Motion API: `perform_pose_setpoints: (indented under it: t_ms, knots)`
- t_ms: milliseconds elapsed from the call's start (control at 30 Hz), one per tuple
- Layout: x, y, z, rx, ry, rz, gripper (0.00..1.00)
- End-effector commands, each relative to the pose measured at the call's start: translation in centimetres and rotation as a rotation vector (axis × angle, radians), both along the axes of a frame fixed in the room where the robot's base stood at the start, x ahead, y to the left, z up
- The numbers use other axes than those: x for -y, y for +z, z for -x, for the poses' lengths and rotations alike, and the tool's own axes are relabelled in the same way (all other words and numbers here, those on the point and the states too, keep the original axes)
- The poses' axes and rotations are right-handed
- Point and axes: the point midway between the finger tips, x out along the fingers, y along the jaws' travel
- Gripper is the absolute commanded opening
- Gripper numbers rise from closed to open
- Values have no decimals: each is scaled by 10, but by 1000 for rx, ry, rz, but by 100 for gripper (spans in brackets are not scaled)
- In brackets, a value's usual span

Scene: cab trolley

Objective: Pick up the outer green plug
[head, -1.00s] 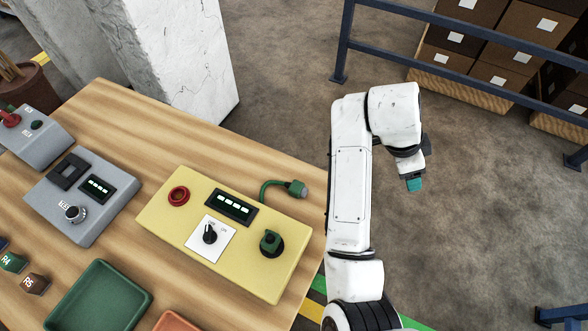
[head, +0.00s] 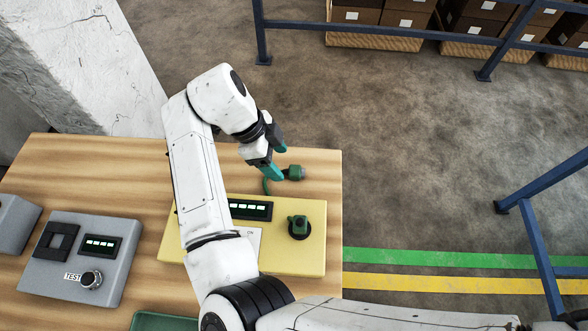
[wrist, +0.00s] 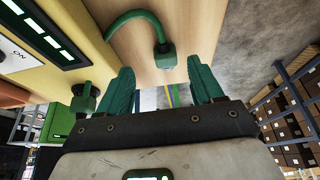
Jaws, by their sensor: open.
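A green plug with a grey end (head: 294,173) lies on the wooden table beyond the yellow box, on a curved green cable (head: 267,185). In the wrist view the plug (wrist: 165,57) shows ahead, between the lines of my fingers. My gripper (head: 280,162) is open and empty, with teal fingers. It is over the table, close to the plug in the head view; the exact gap cannot be told. A second green part (head: 298,224) sits on a black round base on the yellow box (head: 285,260); it also shows in the wrist view (wrist: 84,98).
A grey box (head: 75,260) with a knob stands to the left on the table. A green tray (head: 160,322) is at the lower edge. The table's right edge lies just right of the plug. Blue railings (head: 440,38) and cartons stand beyond open floor.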

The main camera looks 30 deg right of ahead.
Motion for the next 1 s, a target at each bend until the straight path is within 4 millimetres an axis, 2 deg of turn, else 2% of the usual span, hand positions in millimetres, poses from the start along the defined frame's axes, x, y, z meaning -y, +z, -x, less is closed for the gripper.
perform_pose_setpoints:
  t_ms: [167, 433, 733, 1000]
  knots:
    - [7, -11, 3, -3, 0, 0, 66]
    - [21, -44, 8, -3, 2, 0, 66]
    - [22, -50, 9, -1, 2, 0, 66]
    - [22, -50, 9, -1, 2, 0, 40]
